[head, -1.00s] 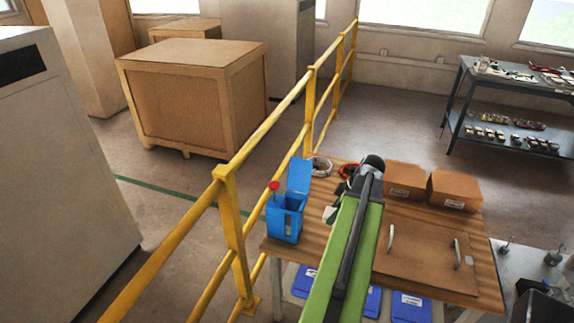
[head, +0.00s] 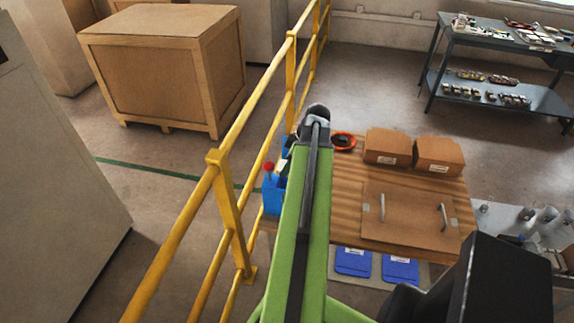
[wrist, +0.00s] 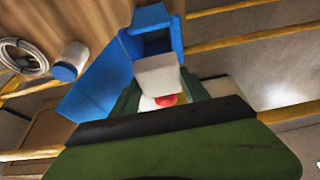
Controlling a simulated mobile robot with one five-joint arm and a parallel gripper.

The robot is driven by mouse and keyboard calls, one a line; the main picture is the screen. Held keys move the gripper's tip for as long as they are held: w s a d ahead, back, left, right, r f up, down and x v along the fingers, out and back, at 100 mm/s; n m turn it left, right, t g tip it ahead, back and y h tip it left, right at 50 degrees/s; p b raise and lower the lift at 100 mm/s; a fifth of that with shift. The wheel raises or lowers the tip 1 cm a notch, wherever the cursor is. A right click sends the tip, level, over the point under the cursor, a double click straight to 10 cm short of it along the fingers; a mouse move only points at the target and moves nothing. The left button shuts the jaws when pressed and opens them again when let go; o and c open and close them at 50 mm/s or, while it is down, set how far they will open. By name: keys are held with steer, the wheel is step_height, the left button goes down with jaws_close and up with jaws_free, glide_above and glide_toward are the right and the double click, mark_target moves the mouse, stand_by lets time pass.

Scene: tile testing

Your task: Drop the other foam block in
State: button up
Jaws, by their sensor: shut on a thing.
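A pale foam block (wrist: 158,74) is held in my gripper (wrist: 160,84), which is shut on it in the wrist view. The blue box (wrist: 150,38) shows just beyond the block, with its dark opening partly behind the block. Its blue lid (wrist: 96,84) stands open on the left. A red knob (wrist: 165,99) shows just below the block. In the head view the blue box (head: 272,196) with the red knob (head: 268,166) is at the table's left end, partly hidden by my green arm. I cannot tell whether the block touches the box.
A yellow railing (head: 228,205) runs close along the table's left side. Two cardboard boxes (head: 387,146) and a brown board with handles (head: 408,215) are on the wooden table. A white jar (wrist: 70,61) stands near the lid.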

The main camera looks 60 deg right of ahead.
steer(key=shift+s+d+f+b, duration=0.1)
steer(key=shift+s+f+b, duration=0.05)
steer(key=shift+f+b, duration=1.8)
steer(key=shift+f, duration=0.15)
steer(key=o, duration=1.4)
steer(key=shift+p, duration=0.3)
